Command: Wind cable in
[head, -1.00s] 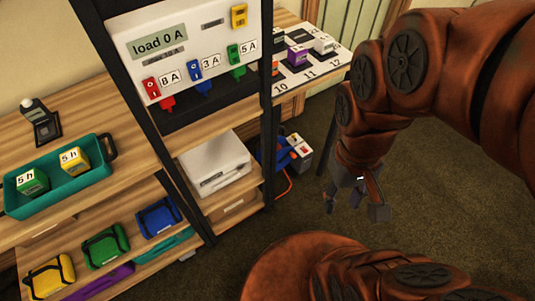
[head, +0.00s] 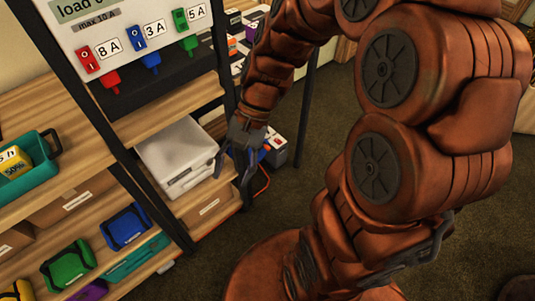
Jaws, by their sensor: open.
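A thin orange-red cable (head: 264,184) hangs in a curve down to the floor at the right side of the shelf unit. It runs below a grey and white box with red parts (head: 276,151), which stands low beside the shelf. Something blue next to the box is mostly hidden behind my gripper. My gripper (head: 235,172) is open, with its dark fingers pointing down in front of the shelf's right edge, left of the box. I see nothing between the fingers. I cannot tell whether a finger touches anything.
A black shelf post (head: 150,185) stands further left. A panel with coloured switches (head: 130,40) is above. The carpet (head: 320,125) to the right is clear.

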